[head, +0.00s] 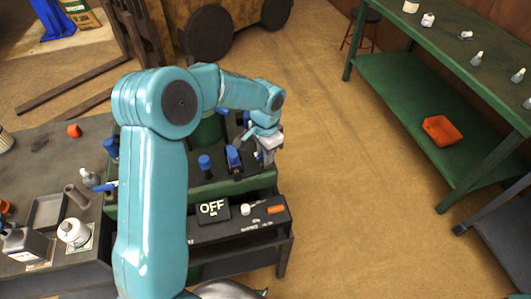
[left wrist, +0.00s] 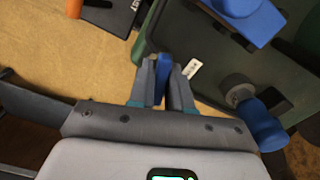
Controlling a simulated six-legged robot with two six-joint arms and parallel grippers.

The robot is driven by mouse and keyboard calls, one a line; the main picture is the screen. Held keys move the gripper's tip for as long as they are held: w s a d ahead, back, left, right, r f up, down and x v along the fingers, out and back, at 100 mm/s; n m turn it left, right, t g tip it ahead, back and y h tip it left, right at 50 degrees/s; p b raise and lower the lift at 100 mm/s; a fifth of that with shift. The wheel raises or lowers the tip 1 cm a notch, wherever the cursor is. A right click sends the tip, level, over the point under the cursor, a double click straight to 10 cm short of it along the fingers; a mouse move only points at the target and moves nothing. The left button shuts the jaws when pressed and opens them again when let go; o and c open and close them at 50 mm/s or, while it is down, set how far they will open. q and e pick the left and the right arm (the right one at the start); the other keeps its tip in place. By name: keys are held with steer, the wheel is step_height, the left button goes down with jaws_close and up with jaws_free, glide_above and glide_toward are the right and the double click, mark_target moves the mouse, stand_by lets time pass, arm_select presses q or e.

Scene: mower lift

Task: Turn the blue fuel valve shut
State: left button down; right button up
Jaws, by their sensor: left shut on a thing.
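My left gripper (head: 266,146) reaches over the right end of the green machine deck (head: 188,188) in the head view. In the left wrist view, my left gripper (left wrist: 162,82) is shut on a slim blue lever (left wrist: 163,68), taken to be the fuel valve's handle. The lever stands between the two grey fingers, and a small white tag (left wrist: 192,68) is beside it. The fingers hide much of the lever, and its turn angle is hard to tell. My right gripper is not in view.
Blue-capped fittings (head: 205,163) stand on the deck left of the gripper. A black panel marked OFF (head: 213,209) is at its front. A grey bench (head: 40,150) with bottles is at left. A green shelf (head: 400,105) with an orange tray (head: 441,131) is at right. Open floor lies between.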

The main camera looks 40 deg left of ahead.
arm_select(q)
steer(key=shift+w+r+m, duration=0.1)
steer(key=shift+m, duration=1.8)
steer(key=c, duration=1.1)
jaws_free()
steer(key=shift+c, duration=0.2)
step_height(320, 180, up, 16)
steer(key=shift+r, duration=0.15)
